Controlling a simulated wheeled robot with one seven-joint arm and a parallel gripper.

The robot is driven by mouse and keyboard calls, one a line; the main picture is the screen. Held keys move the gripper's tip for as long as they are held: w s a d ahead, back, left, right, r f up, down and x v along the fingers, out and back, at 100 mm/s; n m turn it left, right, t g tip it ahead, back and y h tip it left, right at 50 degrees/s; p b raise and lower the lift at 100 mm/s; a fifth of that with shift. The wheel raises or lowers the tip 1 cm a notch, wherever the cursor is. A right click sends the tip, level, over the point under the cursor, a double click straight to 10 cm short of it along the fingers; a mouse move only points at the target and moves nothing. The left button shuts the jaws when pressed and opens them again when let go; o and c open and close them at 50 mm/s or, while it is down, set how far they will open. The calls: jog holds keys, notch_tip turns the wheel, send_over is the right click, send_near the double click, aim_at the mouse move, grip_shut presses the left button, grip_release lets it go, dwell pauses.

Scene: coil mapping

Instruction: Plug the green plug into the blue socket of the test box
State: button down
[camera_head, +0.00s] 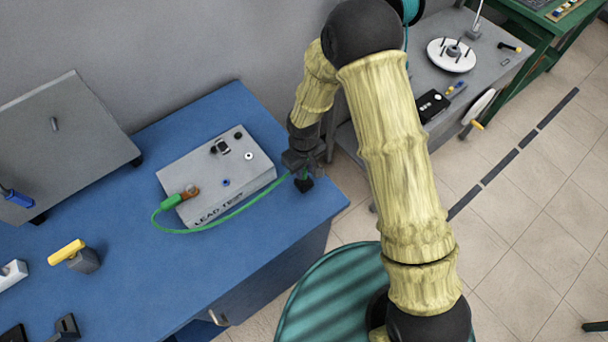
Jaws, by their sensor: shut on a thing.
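The grey test box (215,172) sits on the blue bench top with "LEAD TEST" lettering on its front. Its blue socket (226,182) is on the top face and looks empty. My gripper (304,178) is beyond the box's right edge, near the bench's right edge, shut on the green plug at the lead's end. A bit of green shows between its dark fingers; most of the plug is hidden.
The box top also has a black switch (222,147) and a white socket (249,156). A yellow-handled block (68,252) and a grey sloped panel (62,140) stand on the left. The blue bench front (180,270) is clear.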

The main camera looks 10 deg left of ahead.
jog(key=shift+r, duration=0.35)
dwell(0.3)
jog(key=shift+r+p, duration=1.3)
jog(key=shift+r, duration=0.5)
jog(key=w+d+f+m+b, duration=0.2)
jog(key=d+f+m, duration=0.1)
jog(key=d, duration=0.5)
jog(key=w+d+f+m+b, duration=0.2)
jog(key=d+f, duration=0.3)
jog(key=d, duration=0.4)
jog(key=w+d+f+m+b, duration=0.3)
jog(key=d+f+m, duration=0.1)
jog(key=d, duration=0.4)
jog(key=shift+w+d+f+m, duration=0.15)
jog(key=shift+d+m, duration=0.25)
jog(key=shift+m, duration=0.1)
jog(key=shift+d, duration=0.1)
